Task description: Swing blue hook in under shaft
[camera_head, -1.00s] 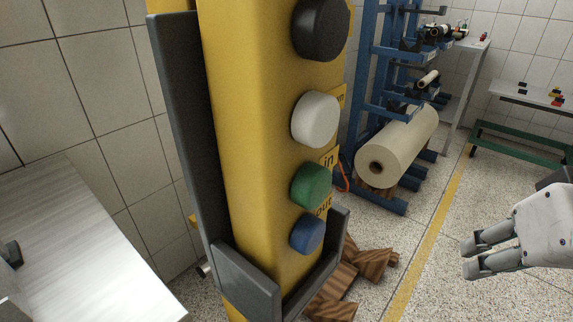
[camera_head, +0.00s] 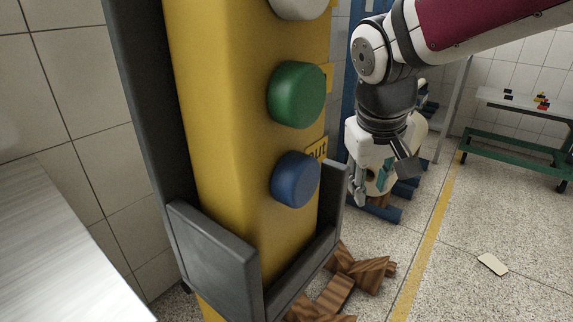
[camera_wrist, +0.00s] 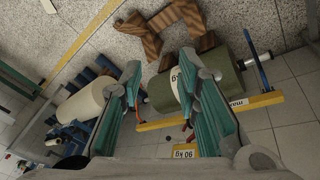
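My gripper (camera_head: 368,190) hangs pointing down, just right of the yellow control box in the head view, and looks empty. In the wrist view its two teal-padded fingers (camera_wrist: 160,68) stand apart with a gap between them. A slim blue bar (camera_wrist: 258,62) stands by the end of an olive roll (camera_wrist: 215,82) in the wrist view; I cannot tell whether it is the blue hook. My arm hides much of the blue rack (camera_head: 356,75) in the head view.
The yellow control box (camera_head: 225,130) fills the left middle, with green (camera_head: 297,94) and blue (camera_head: 296,180) buttons. Wooden blocks (camera_head: 335,292) lie on the floor. A cream roll (camera_wrist: 80,106) lies left in the wrist view. A green-framed bench (camera_head: 515,140) stands at right.

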